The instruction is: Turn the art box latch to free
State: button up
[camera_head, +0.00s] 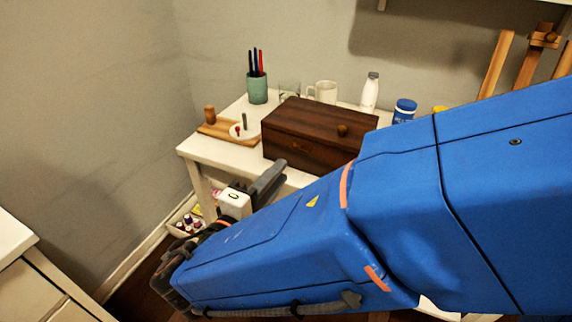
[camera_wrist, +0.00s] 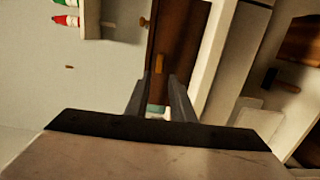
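The art box (camera_head: 315,127) is a dark brown wooden box on the white desk in the head view. A small lighter wooden piece, which looks like the latch (camera_head: 302,148), is on its front face. A round wooden knob (camera_head: 342,130) is at the right of the box. In the wrist view the box (camera_wrist: 178,35) shows turned on its side, with the latch (camera_wrist: 158,63) just beyond and between the fingertips. My gripper (camera_wrist: 158,80) is open and empty, apart from the latch. In the head view my gripper (camera_head: 268,180) is in front of the desk, below and left of the latch.
On the white desk (camera_head: 200,151), a green pen cup (camera_head: 257,88), a mug (camera_head: 323,91), a white bottle (camera_head: 370,92) and a blue jar (camera_head: 404,110) stand behind the box. A wooden board (camera_head: 218,128) lies left. My blue arm hides the desk's right side.

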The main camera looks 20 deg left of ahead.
jog(key=s+a, duration=0.1)
jog(key=s, duration=0.7)
jog(key=shift+s+a, duration=0.15)
jog(key=shift+s, duration=0.15)
